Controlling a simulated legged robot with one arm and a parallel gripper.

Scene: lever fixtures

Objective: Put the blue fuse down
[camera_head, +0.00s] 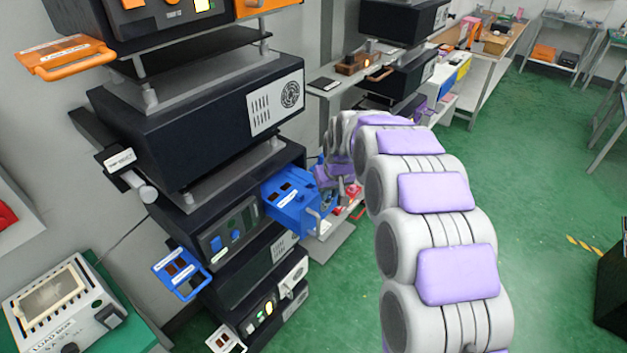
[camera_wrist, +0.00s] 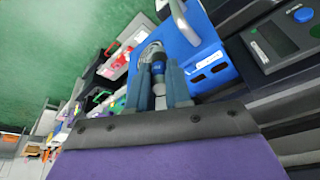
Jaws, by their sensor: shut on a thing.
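My gripper (camera_wrist: 156,68) is shut on a small grey cylinder with a blue band, which looks like the blue fuse (camera_wrist: 158,88). The fuse lies between the two fingers in the wrist view, with a pale ring-like part beyond the tips. A blue drawer-like box (camera_head: 288,201) juts from the rack in the head view; it also shows beside the fingers in the wrist view (camera_wrist: 191,33). In the head view my gripper (camera_head: 343,182) is just right of this box, and the fuse cannot be made out there. Whether the fuse touches the box cannot be told.
The black rack (camera_head: 190,125) stands at left, with an orange handle (camera_head: 65,57) and a lower blue handle (camera_head: 180,271) sticking out. Benches (camera_head: 495,42) stand behind.

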